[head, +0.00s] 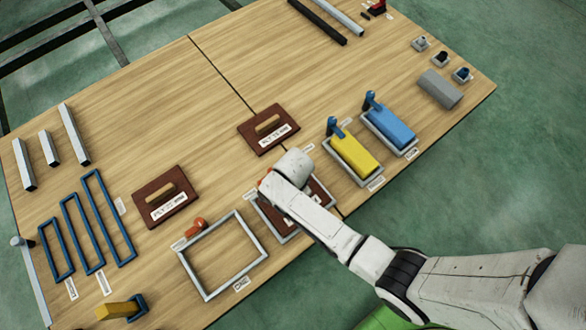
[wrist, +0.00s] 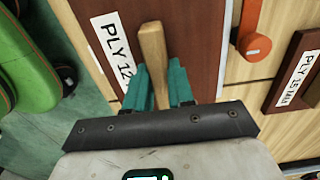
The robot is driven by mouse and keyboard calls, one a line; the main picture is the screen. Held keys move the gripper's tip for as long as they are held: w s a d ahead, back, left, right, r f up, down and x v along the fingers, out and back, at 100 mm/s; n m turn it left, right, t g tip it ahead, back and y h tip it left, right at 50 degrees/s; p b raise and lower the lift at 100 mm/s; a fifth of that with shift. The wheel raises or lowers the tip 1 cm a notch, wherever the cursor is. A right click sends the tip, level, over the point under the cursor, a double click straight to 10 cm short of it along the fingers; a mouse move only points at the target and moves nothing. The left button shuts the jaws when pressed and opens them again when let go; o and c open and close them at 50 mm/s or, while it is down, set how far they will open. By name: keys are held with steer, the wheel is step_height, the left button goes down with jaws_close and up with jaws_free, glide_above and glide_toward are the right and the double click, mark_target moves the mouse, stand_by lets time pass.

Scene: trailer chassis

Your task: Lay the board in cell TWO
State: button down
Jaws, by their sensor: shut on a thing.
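My gripper (wrist: 158,95) is shut on the upright wooden handle (wrist: 153,50) of a dark reddish-brown board marked PLY 12 (wrist: 90,15). In the head view my wrist hides much of this board (head: 321,190). It lies within the outline of a grey rectangular frame (head: 283,240), the cell right of the empty one. I cannot tell whether it rests on the table or is slightly raised. The empty grey frame (head: 205,297) is beside it on the left.
An orange-handled item (head: 196,227) sits by the empty frame. Yellow (head: 355,153) and blue (head: 389,125) blocks lie in trays on the right.

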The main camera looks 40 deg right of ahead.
steer(key=shift+w+f, duration=0.2)
steer(key=shift+w, duration=0.05)
steer(key=shift+w+d+f+b, duration=0.15)
steer(key=shift+f+b, duration=0.4)
steer(key=shift+f, duration=1.2)
steer(key=c, duration=0.9)
jaws_free()
step_height(320, 180, up, 12)
steer(key=p, duration=0.3)
steer(key=s+d+r+n, duration=0.2)
steer(key=s+r+n, duration=0.2)
steer(key=s+n, duration=0.1)
steer(key=s+d+r+n, duration=0.3)
steer(key=s+r+n, duration=0.1)
steer(key=s+n, duration=0.2)
steer(key=s+d+r+n+t, duration=0.1)
steer(key=s+d+r+n, duration=0.1)
steer(key=s+r+n, duration=0.2)
steer(key=shift+s+d+r+n, duration=0.2)
steer(key=shift+s+n, duration=0.2)
steer(key=shift+n, duration=0.25)
steer(key=shift+s+d+r+n, duration=0.1)
steer(key=shift+s+d+n, duration=0.2)
steer(key=shift+n, duration=0.35)
steer(key=shift+a+f, duration=0.1)
steer(key=shift+a, duration=0.05)
